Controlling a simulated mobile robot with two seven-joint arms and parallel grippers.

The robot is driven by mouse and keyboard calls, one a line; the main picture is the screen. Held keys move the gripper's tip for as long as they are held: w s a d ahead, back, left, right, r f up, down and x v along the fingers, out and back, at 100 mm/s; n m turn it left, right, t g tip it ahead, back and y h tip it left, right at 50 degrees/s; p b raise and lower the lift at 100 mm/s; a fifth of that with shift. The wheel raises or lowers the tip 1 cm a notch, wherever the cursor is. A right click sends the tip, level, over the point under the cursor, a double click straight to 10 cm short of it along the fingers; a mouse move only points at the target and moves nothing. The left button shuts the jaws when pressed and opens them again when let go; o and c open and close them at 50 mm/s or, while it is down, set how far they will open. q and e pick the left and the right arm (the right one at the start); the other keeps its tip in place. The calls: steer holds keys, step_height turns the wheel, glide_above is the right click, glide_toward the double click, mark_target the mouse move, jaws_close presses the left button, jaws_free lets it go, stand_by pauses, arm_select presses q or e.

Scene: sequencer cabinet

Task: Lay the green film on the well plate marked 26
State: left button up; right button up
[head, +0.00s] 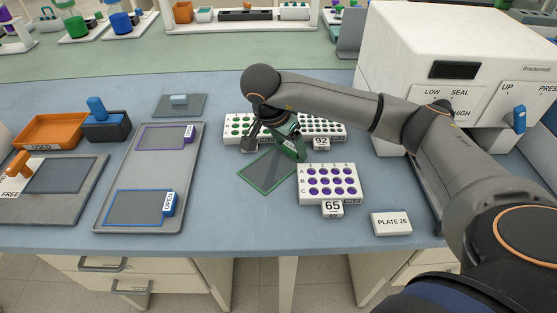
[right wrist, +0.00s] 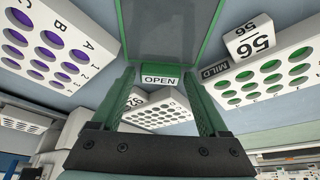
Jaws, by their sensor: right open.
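The green-edged film (head: 268,172) is in the middle of the bench, left of a purple-welled plate (head: 327,182) marked 65. My right gripper (head: 288,145) is at its back edge. In the right wrist view the gripper (right wrist: 160,85) is open, its fingers either side of the film's green OPEN tab (right wrist: 160,69). A green-welled plate (head: 238,128) stands behind, its number hidden in the head view. In the right wrist view a green-welled plate (right wrist: 270,78) has a tag like 56 or 26, unclear. Another plate (head: 322,127) is marked 92.
A card (head: 391,223) reading PLATE 26 stands at the front right. A grey tray (head: 119,180) holds purple- and blue-edged films. Left are an orange bin (head: 48,132) and a FREE board (head: 62,190). A white sealer (head: 450,50) stands at the back right.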

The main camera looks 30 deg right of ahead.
steer(key=c, duration=1.2)
